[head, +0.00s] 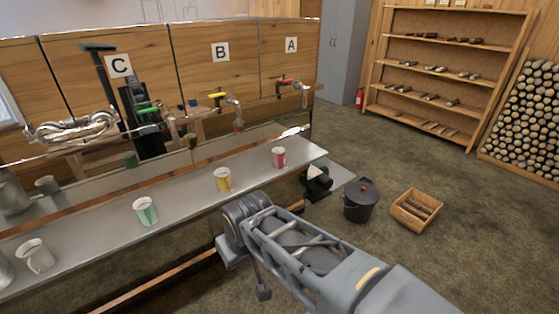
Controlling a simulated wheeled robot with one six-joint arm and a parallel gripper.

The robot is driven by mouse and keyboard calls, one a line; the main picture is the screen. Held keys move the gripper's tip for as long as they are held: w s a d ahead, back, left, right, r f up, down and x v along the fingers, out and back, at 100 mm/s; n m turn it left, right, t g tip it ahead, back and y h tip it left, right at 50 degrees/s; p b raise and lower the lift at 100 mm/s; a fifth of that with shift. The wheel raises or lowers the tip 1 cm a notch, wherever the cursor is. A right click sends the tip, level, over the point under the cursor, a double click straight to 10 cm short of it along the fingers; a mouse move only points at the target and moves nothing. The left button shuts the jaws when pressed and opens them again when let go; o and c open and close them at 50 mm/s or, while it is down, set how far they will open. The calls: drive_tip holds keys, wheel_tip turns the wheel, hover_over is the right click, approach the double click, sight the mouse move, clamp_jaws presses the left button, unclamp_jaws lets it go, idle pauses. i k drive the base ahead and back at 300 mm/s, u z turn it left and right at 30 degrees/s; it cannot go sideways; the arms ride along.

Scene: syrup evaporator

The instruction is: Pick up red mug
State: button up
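The red mug (279,158) stands upright near the right end of the long grey bench (180,195). It looks pinkish red with a lighter pattern, and nothing touches it. My arm reaches in from the bottom right, and its grey links end in front of the bench, below and left of the red mug. I cannot make out my gripper's fingers, so I cannot tell what they hold.
A black lidded pot (360,202) and a wooden crate (416,210) stand on the floor at right.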

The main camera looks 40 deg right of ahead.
sight(278, 157)
drive_tip(key=u, duration=0.4)
drive_tip(key=i, duration=0.95)
drive_tip(key=z, duration=0.75)
drive_tip(key=i, duration=0.5)
drive_tip(key=z, duration=0.6)
